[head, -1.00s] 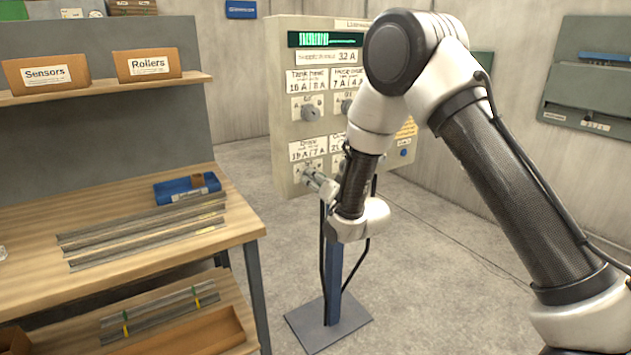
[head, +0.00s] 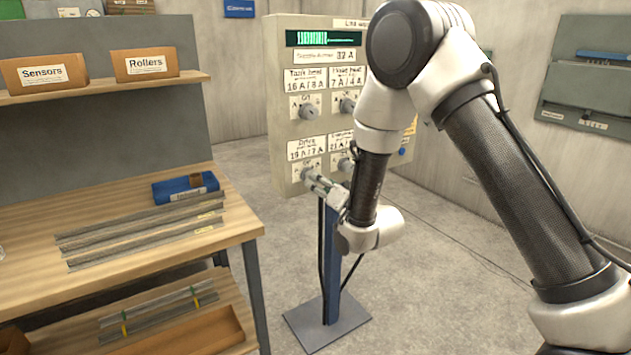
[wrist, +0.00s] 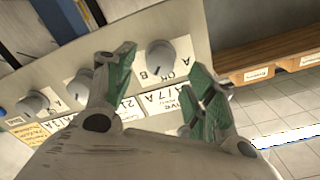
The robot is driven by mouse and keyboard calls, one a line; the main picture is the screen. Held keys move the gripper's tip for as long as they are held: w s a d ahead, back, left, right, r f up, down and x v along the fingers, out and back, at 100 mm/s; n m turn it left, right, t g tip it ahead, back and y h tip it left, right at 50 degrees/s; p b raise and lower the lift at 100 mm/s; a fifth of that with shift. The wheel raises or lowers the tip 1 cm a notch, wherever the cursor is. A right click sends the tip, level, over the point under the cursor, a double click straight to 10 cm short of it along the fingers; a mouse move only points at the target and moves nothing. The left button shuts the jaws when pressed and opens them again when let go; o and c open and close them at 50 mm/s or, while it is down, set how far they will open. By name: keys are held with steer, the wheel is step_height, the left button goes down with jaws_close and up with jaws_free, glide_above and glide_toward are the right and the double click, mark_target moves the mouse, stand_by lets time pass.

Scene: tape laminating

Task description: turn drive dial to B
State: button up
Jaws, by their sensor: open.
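The drive dial (head: 307,174) is a grey knob at the lower left of the control panel (head: 290,140), under the Drive label. In the wrist view the dial (wrist: 160,57) appears beside its A, OK and B marks, seen from an angle. I cannot clearly read where it points. My gripper (head: 322,186) is in front of the dial at the panel's lower left. In the wrist view my gripper (wrist: 160,72) is open, with one green-padded finger on each side of the dial. The fingers look apart from the knob.
Other dials (head: 307,111) sit above and beside the drive dial. The panel stands on a blue post with a floor plate (head: 327,322). A wooden workbench (head: 130,270) with metal strips is on the left. The floor on the right is clear.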

steer(key=v, duration=0.7)
steer(key=shift+s+d, duration=0.15)
